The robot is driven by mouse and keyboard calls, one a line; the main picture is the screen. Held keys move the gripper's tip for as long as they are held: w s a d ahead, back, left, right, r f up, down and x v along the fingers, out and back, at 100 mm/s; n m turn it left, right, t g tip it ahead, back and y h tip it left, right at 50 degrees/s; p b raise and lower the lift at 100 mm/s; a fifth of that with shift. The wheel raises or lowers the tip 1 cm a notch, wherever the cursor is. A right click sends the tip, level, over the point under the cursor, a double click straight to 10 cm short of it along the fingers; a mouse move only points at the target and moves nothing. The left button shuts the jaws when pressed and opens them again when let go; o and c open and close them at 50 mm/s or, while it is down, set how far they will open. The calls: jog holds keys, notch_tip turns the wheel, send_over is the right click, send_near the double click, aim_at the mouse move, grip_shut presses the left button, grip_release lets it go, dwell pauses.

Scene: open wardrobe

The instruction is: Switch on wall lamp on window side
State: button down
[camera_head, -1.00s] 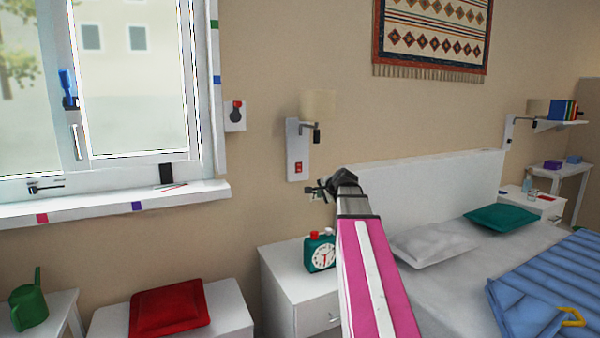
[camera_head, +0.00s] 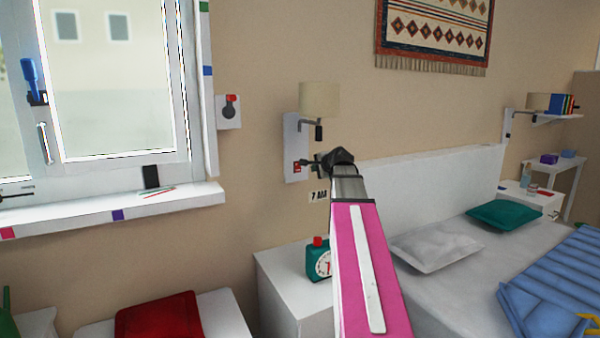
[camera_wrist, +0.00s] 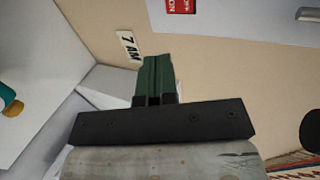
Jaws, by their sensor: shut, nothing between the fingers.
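The wall lamp on the window side has a cream shade (camera_head: 319,100) and a white back plate (camera_head: 295,140). A red switch (camera_head: 297,167) sits low on that plate. In the wrist view the switch (camera_wrist: 180,5), with white lettering, is cut by the top edge. The shade shows no clear glow. My gripper (camera_head: 316,163) is just right of the switch in the head view. In the wrist view its green fingers (camera_wrist: 157,75) are together and empty, pointing toward the wall and lamp plate. I see no contact with the switch.
A "7 AM" label (camera_head: 319,196) is on the wall below the lamp. A white nightstand (camera_head: 290,285) with a green clock (camera_head: 319,262) stands beneath. The bed headboard (camera_head: 430,180) is to the right. A wall switch box (camera_head: 229,111) is beside the window.

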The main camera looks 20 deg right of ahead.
aim_at(298, 168)
jog(key=x, duration=1.2)
jog(key=shift+w+r, duration=0.2)
jog(key=shift+w, duration=0.3)
jog(key=shift+w+a, duration=0.15)
jog(key=shift+w, duration=0.4)
jog(key=shift+f, duration=0.1)
jog(key=shift+w, duration=0.3)
jog(key=shift+r, duration=0.8)
jog(key=shift+s, duration=0.1)
